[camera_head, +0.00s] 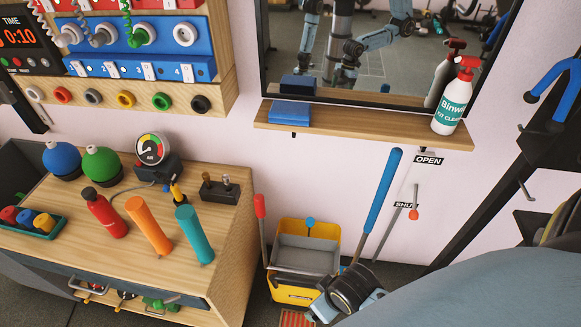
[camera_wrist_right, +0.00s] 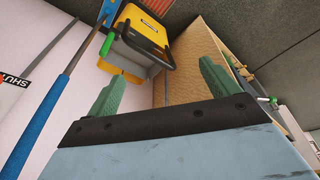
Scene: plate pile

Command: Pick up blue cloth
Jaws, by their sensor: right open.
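The blue cloth (camera_head: 290,112) lies folded flat on the left part of the wooden shelf (camera_head: 365,131) under the mirror. My right gripper shows in the right wrist view (camera_wrist_right: 160,85), its two green fingers spread apart with nothing between them. In the head view my right arm comes in at the lower right, and its wrist is low near the yellow bucket, well below the shelf and cloth. I cannot make out its fingertips there. The cloth does not show in the right wrist view. My left gripper is in neither view.
A red-topped spray bottle (camera_head: 451,100) stands at the shelf's right end. A blue-handled pole (camera_head: 383,203) leans below the shelf. The yellow bucket (camera_head: 309,229) stands on the floor beside a wooden cabinet (camera_head: 236,240) with bottles and a gauge. The shelf between cloth and bottle is clear.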

